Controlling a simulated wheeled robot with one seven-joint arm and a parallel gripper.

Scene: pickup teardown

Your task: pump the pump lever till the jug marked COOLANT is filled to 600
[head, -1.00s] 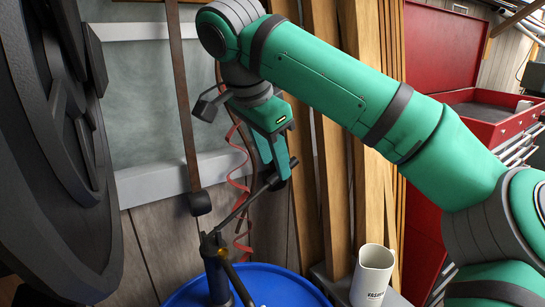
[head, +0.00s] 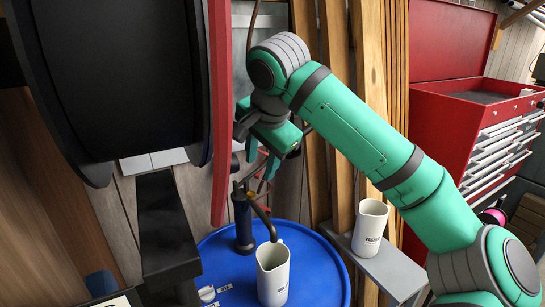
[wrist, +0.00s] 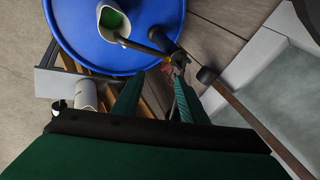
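A white jug (head: 272,280) stands on the blue drum (head: 330,262) under the pump's dark spout (head: 264,222); its lettering is too small to read surely. The wrist view shows green liquid inside this jug (wrist: 104,31), its level mark unreadable. The pump (head: 243,222) stands upright on the drum. Its dark lever (head: 250,176) slants up toward my gripper. In the wrist view my gripper (wrist: 157,82) has its two green fingers apart. The lever's end (wrist: 179,59) lies just beyond the right fingertip; I cannot tell whether they touch.
A second white jug (head: 369,228) stands on a grey shelf (head: 385,268) right of the drum. Large dark equipment (head: 115,75) with a red edge (head: 220,110) fills the left. Wooden planks (head: 335,110) and a red tool chest (head: 470,120) stand behind my arm.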

